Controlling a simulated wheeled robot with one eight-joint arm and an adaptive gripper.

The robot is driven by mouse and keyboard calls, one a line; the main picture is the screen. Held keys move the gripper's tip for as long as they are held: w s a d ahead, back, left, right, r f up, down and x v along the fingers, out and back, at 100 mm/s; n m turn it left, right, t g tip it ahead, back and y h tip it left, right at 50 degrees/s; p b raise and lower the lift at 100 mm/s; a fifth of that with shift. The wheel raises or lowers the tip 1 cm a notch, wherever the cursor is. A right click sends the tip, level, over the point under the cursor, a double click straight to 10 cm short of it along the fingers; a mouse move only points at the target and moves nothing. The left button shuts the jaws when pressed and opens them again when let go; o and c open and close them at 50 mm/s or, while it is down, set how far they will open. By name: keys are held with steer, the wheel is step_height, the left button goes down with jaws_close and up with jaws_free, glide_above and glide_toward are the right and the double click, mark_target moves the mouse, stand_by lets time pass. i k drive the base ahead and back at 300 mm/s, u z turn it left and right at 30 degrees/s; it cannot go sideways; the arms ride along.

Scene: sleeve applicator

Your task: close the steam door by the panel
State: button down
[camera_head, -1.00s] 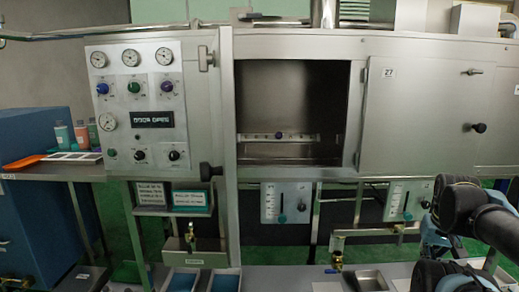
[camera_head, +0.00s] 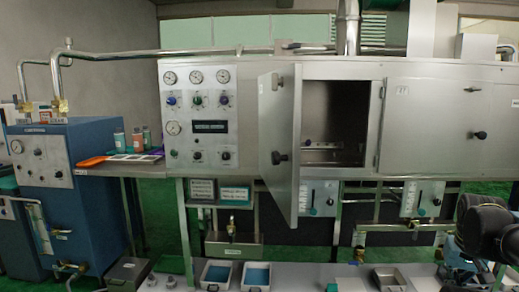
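The steam door (camera_head: 282,140) is a grey metal door just right of the gauge panel. It stands open, swung out toward me at the left side of a dark chamber opening (camera_head: 335,115). A black knob (camera_head: 279,158) and a latch show on its face. The control panel (camera_head: 201,148) has round gauges, coloured knobs and a dark display (camera_head: 210,127) whose text is too small to read now. Black parts of my arm show at the lower right, apart from the door. My gripper's fingertips are not visible.
A second door (camera_head: 435,125) with a black knob is shut at the right. A blue machine (camera_head: 70,190) stands at the left. A shelf (camera_head: 110,169) holds bottles and an orange tool. White trays (camera_head: 256,275) with blue contents sit below.

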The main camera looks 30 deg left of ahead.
mark_target(280, 111)
steer(key=u, duration=0.05)
steer(key=k, duration=0.9)
steer(key=u, duration=0.9)
steer(key=i, duration=0.55)
steer(key=u, duration=0.3)
